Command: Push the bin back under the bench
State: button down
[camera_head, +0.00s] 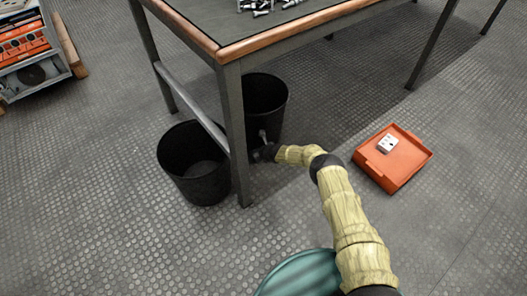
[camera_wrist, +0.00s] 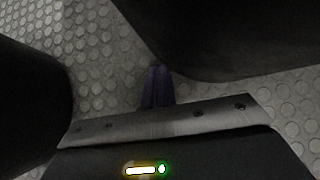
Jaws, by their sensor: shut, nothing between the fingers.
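Two black, open-topped bins show in the head view. One bin (camera_head: 185,180) stands on the floor left of the front leg, outside the bench's end rail. The other bin (camera_head: 268,95) stands behind that leg, partly under the bench (camera_head: 222,75). My gripper (camera_head: 263,136) is low by the second bin, just right of the leg. In the wrist view its fingers (camera_wrist: 158,75) are shut and empty, with their tips at or very near the lower edge of a dark rounded body. I cannot tell if they touch it.
An orange tray (camera_head: 365,172) with a small white block (camera_head: 388,143) lies on the floor to the right. The bench leg (camera_head: 236,140) stands close to my gripper. Metal parts lie on the bench top. A shelf of orange boxes (camera_head: 25,45) is at the far left.

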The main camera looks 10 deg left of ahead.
jog(key=shift+w+a+f, duration=0.15)
jog(key=shift+w+a, duration=0.15)
jog(key=shift+w, duration=0.15)
jog(key=shift+w+a+b, duration=0.15)
jog(key=shift+w+b, duration=0.05)
jog(key=shift+b, duration=0.1)
jog(key=shift+s, duration=0.15)
jog(key=shift+s+a, duration=0.15)
jog(key=shift+s, duration=0.1)
jog(key=shift+w, duration=0.15)
jog(key=shift+r+p, duration=0.25)
jog(key=shift+p, duration=0.1)
